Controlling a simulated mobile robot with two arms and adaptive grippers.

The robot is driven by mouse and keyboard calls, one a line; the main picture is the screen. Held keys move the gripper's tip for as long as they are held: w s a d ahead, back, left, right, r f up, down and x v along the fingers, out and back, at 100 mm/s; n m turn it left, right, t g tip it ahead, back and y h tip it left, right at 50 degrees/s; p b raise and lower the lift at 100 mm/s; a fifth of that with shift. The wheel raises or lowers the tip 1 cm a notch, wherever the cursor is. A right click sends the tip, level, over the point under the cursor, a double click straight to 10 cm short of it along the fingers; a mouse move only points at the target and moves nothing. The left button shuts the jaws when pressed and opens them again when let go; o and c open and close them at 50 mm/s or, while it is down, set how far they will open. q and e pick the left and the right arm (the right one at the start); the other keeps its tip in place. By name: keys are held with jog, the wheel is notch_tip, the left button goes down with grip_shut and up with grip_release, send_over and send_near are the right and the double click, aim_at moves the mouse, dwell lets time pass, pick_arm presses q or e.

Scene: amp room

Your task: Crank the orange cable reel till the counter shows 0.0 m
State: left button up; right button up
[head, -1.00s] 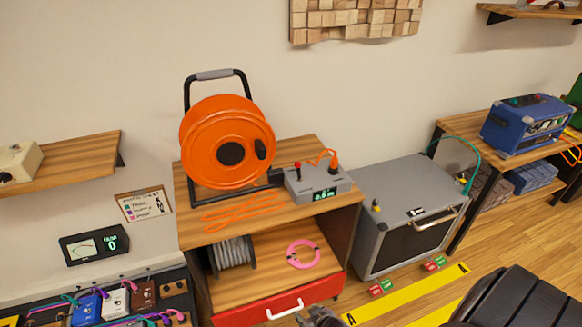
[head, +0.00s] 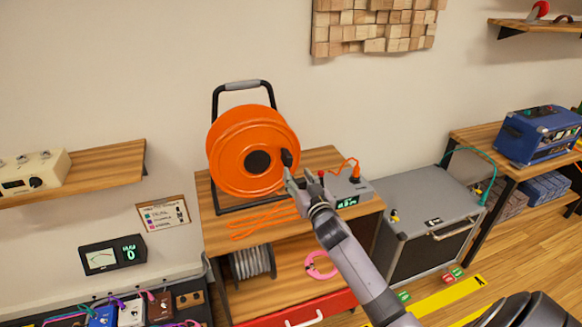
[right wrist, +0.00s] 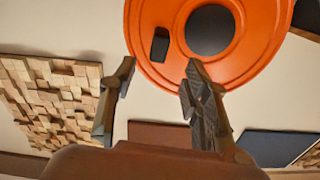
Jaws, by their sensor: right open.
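The orange cable reel (head: 232,150) stands upright in its black frame on the wooden cabinet, with a black hub (head: 258,162). Its black crank knob (head: 287,158) sits on the right side of the reel face; it also shows in the right wrist view (right wrist: 160,45). My right gripper (head: 298,182) is open at the reel's right edge, just below the knob. In the right wrist view the knob lies ahead of the two parted fingers (right wrist: 159,80), not between them. The grey counter box (head: 361,187) has a lit green display (head: 347,202), too small to read. My left gripper is out of view.
Orange cable (head: 262,222) lies on the cabinet top before the reel. A wire spool (head: 252,262) and a pink ring (head: 318,266) are on the shelf below. A grey amp (head: 430,210) stands to the right. A wall shelf (head: 110,163) is at left.

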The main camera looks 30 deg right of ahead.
aim_at(290, 163)
jog(key=b+x, duration=0.4)
jog(key=x, duration=0.5)
jog(key=shift+d+f, duration=0.1)
jog(key=shift+f, duration=0.05)
jog(key=shift+w+d+b, duration=0.15)
jog(key=shift+w+b, duration=0.15)
jog(key=shift+w, duration=0.35)
grip_shut()
dwell(0.3)
